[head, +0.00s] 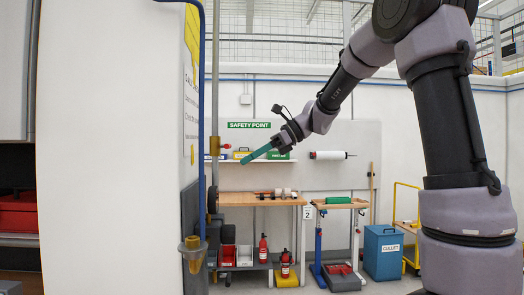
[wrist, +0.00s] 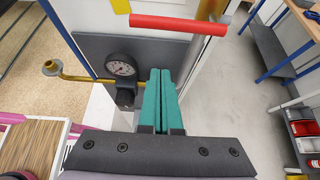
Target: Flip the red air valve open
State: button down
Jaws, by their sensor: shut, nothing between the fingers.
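The red air valve's handle (wrist: 178,25) shows as a horizontal red bar near the top of the wrist view, beyond my fingertips. In the head view my gripper (head: 243,160) points down and left, a little right of and below the handle. It appears apart from the handle.
A round gauge (wrist: 122,66) on a brass pipe sits left of my fingers in the wrist view. A white panel (head: 110,150) fills the head view's left side. A workbench (head: 250,199), a green-topped stand (head: 340,205) and a blue bin (head: 383,255) stand behind.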

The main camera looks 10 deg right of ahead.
aim_at(225, 146)
jog(key=shift+a+r, duration=0.55)
jog(key=shift+a, duration=0.4)
jog(key=shift+a+r, duration=0.55)
jog(key=shift+a, duration=0.35)
